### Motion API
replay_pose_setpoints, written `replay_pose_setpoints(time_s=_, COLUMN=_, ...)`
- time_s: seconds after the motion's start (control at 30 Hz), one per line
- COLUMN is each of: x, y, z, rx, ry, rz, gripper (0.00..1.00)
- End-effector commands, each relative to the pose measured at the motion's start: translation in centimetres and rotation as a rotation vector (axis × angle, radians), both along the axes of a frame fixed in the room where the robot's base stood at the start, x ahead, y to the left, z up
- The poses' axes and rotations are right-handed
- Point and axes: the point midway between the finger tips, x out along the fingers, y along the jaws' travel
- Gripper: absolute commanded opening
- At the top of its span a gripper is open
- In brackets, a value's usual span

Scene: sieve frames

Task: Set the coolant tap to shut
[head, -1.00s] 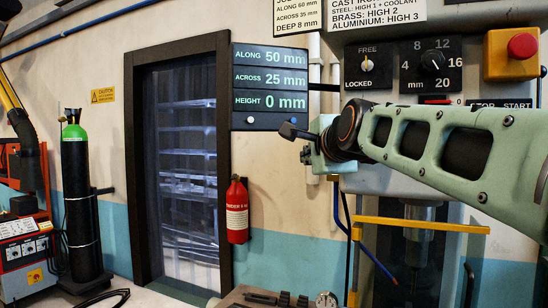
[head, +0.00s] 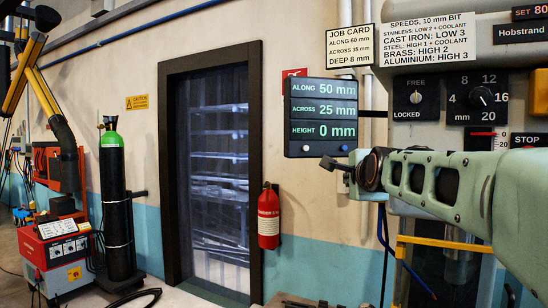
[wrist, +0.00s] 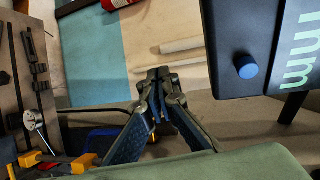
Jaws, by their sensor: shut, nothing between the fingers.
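My gripper (head: 332,164) is closed and empty, in front of the wall just below the readout box in the head view. In the wrist view its fingertips (wrist: 160,74) meet with nothing between them. I cannot make out the coolant tap in either view. A thin blue hose (head: 384,228) hangs below my arm beside the machine in the head view. My arm covers part of the machine front, so what lies behind it is hidden.
The readout box (head: 321,117) hangs close above my gripper, and its corner and blue button (wrist: 246,67) are near it. A yellow bar (head: 440,243) crosses the machine's guard. A red extinguisher (head: 269,217) hangs on the wall.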

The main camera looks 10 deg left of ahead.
Motion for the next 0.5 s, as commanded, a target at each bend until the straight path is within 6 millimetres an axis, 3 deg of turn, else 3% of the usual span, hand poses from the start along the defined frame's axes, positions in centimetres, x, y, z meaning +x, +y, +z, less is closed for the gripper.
replay_pose_setpoints(time_s=0.5, x=1.16, y=0.22, z=-0.14, rx=-0.001, ry=0.002, rz=-0.004, gripper=0.00)
